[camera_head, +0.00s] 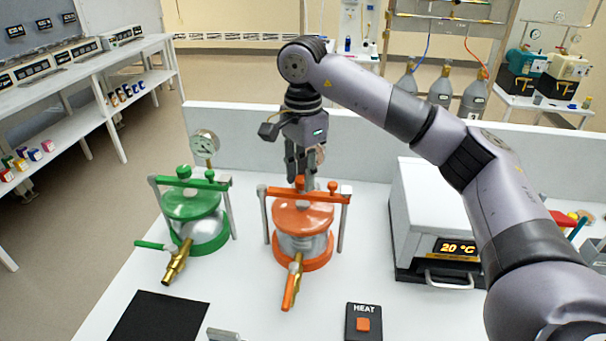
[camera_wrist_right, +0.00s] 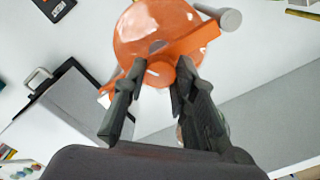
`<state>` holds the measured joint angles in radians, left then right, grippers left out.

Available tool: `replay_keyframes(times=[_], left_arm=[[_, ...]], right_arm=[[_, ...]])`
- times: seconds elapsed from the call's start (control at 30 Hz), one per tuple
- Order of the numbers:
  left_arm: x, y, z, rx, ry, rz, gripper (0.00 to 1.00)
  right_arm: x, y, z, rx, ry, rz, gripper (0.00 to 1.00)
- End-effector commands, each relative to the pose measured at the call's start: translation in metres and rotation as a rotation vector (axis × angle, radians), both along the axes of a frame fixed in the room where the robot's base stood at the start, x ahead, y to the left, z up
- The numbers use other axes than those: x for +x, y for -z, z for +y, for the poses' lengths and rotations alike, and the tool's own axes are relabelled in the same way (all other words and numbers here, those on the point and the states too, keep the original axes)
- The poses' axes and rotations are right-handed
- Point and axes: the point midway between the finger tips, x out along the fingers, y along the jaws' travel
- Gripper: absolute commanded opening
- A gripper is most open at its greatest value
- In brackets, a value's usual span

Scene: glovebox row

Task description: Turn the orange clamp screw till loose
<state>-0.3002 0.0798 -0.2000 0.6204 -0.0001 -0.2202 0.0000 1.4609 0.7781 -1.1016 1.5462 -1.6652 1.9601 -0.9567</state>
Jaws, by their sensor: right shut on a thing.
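The orange vessel (camera_head: 302,220) stands on the white bench with an orange clamp bar (camera_head: 328,196) across its lid between two grey posts. My right gripper (camera_head: 300,180) points down from above at the middle of the bar. In the right wrist view my right gripper (camera_wrist_right: 160,76) has one finger on each side of the orange clamp screw (camera_wrist_right: 160,70) and is shut on it. In the head view the fingers largely hide the screw. The bar (camera_wrist_right: 200,40) and round lid (camera_wrist_right: 150,25) show beyond the fingertips. My left gripper is not in view.
A similar green vessel (camera_head: 192,205) with a gauge (camera_head: 204,144) stands to the left. A white heater box (camera_head: 435,215) reading 20 °C is to the right. A HEAT switch (camera_head: 363,323) and black mat (camera_head: 158,318) lie in front. A low panel (camera_head: 250,131) runs behind.

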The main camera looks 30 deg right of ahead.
Motion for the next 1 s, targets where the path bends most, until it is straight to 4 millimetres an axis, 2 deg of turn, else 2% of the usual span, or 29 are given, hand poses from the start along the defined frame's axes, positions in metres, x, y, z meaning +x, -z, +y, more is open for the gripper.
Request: replay_keyframes(times=[1.0], left_arm=[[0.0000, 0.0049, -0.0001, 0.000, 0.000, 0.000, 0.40]], right_arm=[[0.0016, -0.0029, 0.0001, 0.000, -0.964, -0.008, 0.00]])
